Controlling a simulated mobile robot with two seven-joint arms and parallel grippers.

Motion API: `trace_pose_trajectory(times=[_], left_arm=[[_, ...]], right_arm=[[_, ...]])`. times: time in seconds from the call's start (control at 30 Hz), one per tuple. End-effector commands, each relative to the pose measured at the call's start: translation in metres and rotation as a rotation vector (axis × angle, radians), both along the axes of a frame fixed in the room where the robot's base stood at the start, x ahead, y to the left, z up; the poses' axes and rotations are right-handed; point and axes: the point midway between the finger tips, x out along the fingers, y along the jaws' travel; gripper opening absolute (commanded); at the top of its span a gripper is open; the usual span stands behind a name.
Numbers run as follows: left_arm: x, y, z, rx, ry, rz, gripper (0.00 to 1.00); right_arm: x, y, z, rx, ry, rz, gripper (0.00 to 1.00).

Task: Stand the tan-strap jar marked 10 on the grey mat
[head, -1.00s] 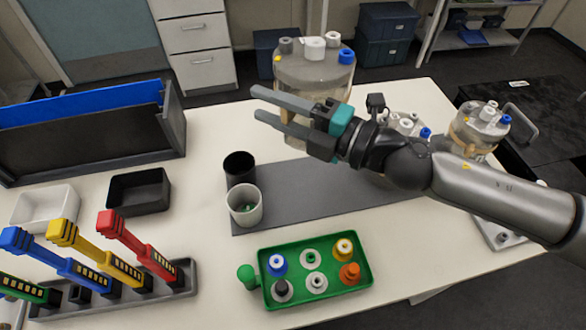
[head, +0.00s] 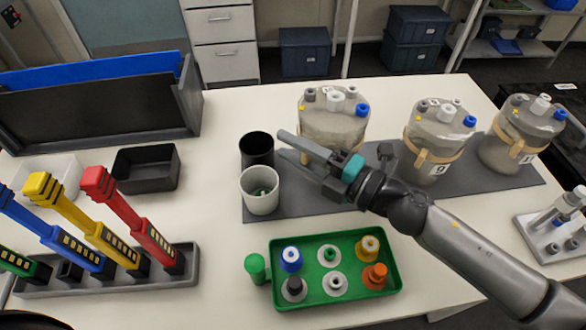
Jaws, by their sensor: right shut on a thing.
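A clear jar (head: 335,128) with a grey lid and white, blue and grey caps is at the left of the row of jars, over the grey mat (head: 310,207). My right gripper (head: 290,146) is in front of it, shut on it. The gripper hides the jar's lower front, base and any number, so I cannot tell whether it touches the mat; a bit of tan shows beside the fingers. Two similar tan-strapped jars, a middle one (head: 439,130) and a right one (head: 520,130), stand upright on the mat; their small labels are hard to read. My left gripper is out of view.
A black cup (head: 257,147) and a white cup (head: 261,203) stand at the mat's left end. A green tray (head: 396,282) of capped parts is in front. A tool rack (head: 193,266) stands left; a grey device (head: 555,238) is at right.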

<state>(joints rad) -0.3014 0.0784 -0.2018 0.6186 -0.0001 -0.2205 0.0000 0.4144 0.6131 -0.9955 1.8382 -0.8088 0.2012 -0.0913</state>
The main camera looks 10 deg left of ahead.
Motion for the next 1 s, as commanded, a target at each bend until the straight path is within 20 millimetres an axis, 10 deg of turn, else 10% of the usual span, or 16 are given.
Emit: trace_pose_trajectory(times=[0.33, 0.73, 0.77, 1.0], left_arm=[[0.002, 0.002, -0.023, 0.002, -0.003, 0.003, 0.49], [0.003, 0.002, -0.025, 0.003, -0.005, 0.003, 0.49], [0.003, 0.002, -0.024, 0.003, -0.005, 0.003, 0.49], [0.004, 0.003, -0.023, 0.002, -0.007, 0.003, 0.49]], right_arm=[[0.0, 0.0, -0.041, 0.001, 0.0, -0.001, 0.0], [0.001, 0.0, -0.045, 0.0, -0.002, -0.001, 0.0], [0.0, 0.0, -0.046, -0.001, 0.0, -0.002, 0.45], [0.0, 0.0, -0.045, -0.001, 0.0, -0.002, 0.72]])
